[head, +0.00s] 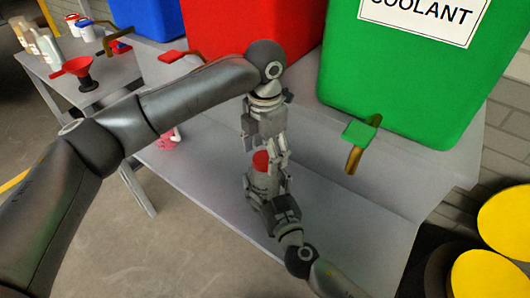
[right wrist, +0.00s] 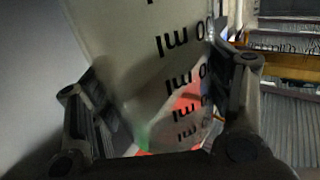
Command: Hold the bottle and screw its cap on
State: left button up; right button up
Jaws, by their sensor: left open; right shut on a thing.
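A grey translucent bottle (head: 263,183) stands roughly upright over the grey bench, partly hidden by my right gripper. A red cap (head: 261,160) sits at its top; whether it is threaded on I cannot tell. My right gripper (head: 268,192) is shut on the bottle's body. In the right wrist view the bottle (right wrist: 150,50), with dark "ml" markings, fills the space between the fingers (right wrist: 155,115). My left gripper (head: 270,150) points down just above the cap, open, with a finger beside its right side. Contact with the cap cannot be made out.
A green coolant container (head: 400,80) with a tap (head: 358,140) stands right of the grippers. A red container (head: 245,25) and a blue one (head: 150,18) stand behind. A red funnel (head: 80,70) is at far left. Grey bench (head: 345,215) is clear at right.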

pick_arm(q)
notch_tip(320, 180, up, 4)
jog(key=shift+f, duration=0.15)
jog(key=shift+c, duration=0.3)
